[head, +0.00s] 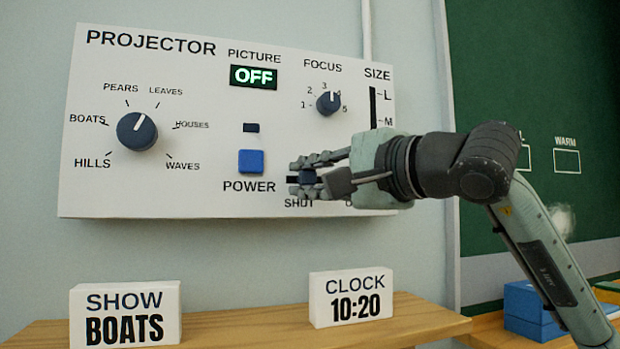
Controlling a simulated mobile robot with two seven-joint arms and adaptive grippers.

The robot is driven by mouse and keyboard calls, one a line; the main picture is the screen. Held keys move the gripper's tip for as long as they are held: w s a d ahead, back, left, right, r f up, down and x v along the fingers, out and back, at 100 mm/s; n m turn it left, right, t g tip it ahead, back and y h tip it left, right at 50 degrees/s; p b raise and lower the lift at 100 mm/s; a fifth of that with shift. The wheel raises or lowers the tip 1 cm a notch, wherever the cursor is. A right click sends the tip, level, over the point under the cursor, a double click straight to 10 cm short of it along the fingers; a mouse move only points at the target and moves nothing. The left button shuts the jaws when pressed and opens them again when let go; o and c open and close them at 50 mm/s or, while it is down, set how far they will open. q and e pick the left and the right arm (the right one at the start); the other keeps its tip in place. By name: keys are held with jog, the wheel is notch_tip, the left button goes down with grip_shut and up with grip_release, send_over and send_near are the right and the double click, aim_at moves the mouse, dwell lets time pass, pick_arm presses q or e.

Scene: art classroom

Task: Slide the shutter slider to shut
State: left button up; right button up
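The shutter slider (307,177) is a small dark blue knob on a short horizontal dark slot at the lower middle of the white projector panel (215,190). The knob stands near the slot's left end, above the word SHUT; the label at the right end is mostly hidden by my gripper. My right gripper (304,177) reaches in from the right, with one finger above the knob and one below it. The knob fills the gap, and the fingers look closed on it. The right part of the slot is hidden behind the gripper. My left gripper is out of view.
Below, a wooden shelf (235,327) holds a SHOW BOATS sign (125,313) and a CLOCK 10:20 sign (351,296).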

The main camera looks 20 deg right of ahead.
jog(key=o, duration=0.5)
jog(key=shift+a, duration=0.3)
jog(key=shift+c, duration=0.2)
jog(key=shift+d, duration=0.1)
jog(key=shift+s+d, duration=0.1)
jog(key=v, duration=1.1)
jog(key=shift+s, duration=0.35)
jog(key=shift+d+f, duration=0.1)
